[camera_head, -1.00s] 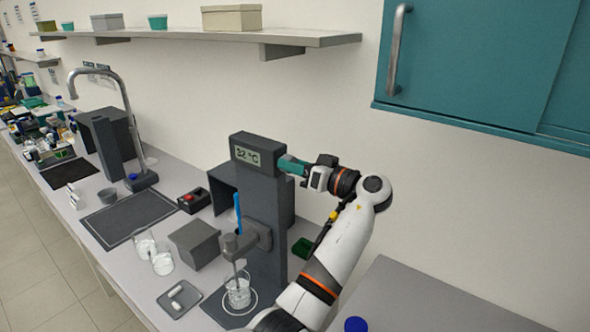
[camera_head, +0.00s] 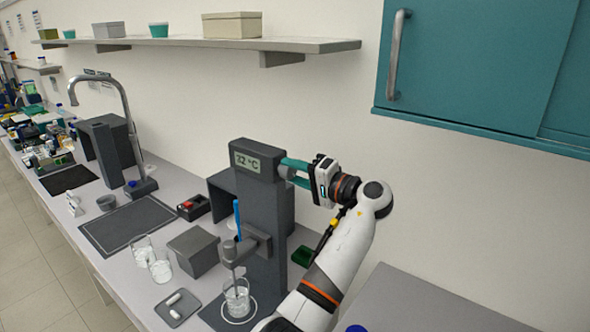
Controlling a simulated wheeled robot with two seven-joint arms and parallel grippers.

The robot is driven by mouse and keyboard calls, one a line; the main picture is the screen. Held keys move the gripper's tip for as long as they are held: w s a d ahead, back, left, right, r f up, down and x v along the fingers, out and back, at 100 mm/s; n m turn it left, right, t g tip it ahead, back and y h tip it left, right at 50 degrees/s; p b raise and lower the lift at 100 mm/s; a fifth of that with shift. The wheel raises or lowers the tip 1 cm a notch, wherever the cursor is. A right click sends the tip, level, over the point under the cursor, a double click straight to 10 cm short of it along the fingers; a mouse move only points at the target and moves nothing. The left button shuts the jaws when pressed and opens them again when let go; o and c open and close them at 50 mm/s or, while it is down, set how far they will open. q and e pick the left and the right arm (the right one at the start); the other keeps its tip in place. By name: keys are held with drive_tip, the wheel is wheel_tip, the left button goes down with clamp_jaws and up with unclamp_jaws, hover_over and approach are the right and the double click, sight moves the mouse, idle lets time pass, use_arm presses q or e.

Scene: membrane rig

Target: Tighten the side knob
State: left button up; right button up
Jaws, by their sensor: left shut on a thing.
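The dark grey rig (camera_head: 262,215) stands upright on the bench, with a lit display (camera_head: 248,162) reading "32 °C" on its head. My left gripper (camera_head: 286,170) reaches the right side of that head, its two teal fingers one above the other. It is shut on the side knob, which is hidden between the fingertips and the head. Below, a clamp arm on the column holds a blue stick and a rod over a glass beaker (camera_head: 237,298) on the rig's base. My right gripper is not in view.
A grey box (camera_head: 194,252), two glass beakers, a small tray (camera_head: 178,306) with white pieces and a red-button box (camera_head: 194,206) stand left of the rig. A teal cabinet (camera_head: 470,65) hangs at upper right. A shelf (camera_head: 200,43) runs along the wall.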

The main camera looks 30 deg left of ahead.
use_arm(q)
drive_tip(key=m+p, duration=0.1)
drive_tip(key=m, duration=0.2)
drive_tip(key=shift+m, duration=1.4)
drive_tip(key=o, duration=1)
drive_tip(key=shift+w+f, duration=0.1)
drive_tip(key=shift+d, duration=0.1)
drive_tip(key=shift+d+f, duration=0.15)
drive_tip(key=shift+d, duration=0.15)
drive_tip(key=d+b, duration=0.2)
drive_tip(key=d, duration=0.1)
drive_tip(key=d+b, duration=0.2)
drive_tip(key=d, duration=0.2)
drive_tip(key=s+d+b, duration=0.1)
drive_tip(key=d+b, duration=0.1)
drive_tip(key=d, duration=0.2)
drive_tip(key=shift+d, duration=0.15)
